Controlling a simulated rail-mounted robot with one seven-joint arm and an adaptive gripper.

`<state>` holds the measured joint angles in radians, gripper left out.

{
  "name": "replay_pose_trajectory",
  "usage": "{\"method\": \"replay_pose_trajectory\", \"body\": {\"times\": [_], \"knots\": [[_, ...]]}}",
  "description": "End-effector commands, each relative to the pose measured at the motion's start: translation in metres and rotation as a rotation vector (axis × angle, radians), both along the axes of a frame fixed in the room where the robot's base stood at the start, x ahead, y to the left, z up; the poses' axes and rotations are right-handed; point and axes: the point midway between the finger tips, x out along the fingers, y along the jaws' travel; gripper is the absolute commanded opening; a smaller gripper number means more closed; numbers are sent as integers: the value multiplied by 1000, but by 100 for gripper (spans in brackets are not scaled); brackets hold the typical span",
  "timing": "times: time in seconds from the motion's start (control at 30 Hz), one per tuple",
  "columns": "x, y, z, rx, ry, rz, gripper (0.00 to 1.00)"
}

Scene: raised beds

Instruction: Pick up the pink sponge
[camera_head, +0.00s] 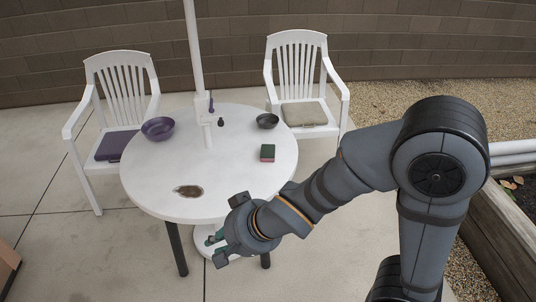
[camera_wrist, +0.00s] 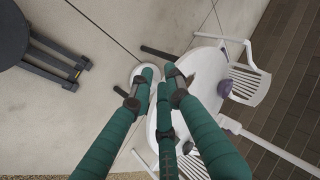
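The sponge (camera_head: 267,153) is a small block, dark green and reddish-pink, lying on the right part of the round white table (camera_head: 235,125) in the head view. I cannot make it out in the wrist view. My gripper (camera_head: 222,246) is in front of the table's near edge, apart from the sponge and to its lower left. Its green fingers (camera_wrist: 160,85) also show in the wrist view, spread with nothing between them.
A purple bowl (camera_head: 158,128) and a dark bowl (camera_head: 267,121) stand on the table. A white pole (camera_head: 195,50) rises through its middle. A brown patch (camera_head: 189,191) marks the tabletop's front. White chairs (camera_head: 121,90) (camera_head: 297,65) stand behind. The tabletop around the sponge is clear.

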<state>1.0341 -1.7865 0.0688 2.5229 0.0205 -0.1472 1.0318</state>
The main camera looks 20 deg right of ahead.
Motion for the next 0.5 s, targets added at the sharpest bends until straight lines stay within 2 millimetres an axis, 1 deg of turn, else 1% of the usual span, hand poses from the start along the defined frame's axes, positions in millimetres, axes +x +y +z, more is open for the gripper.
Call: {"method": "replay_pose_trajectory", "body": {"times": [0.07, 0.5], "knots": [[0, 0, 0, 0, 0, 0, 22], [0, 0, 0, 0, 0, 0, 48]]}}
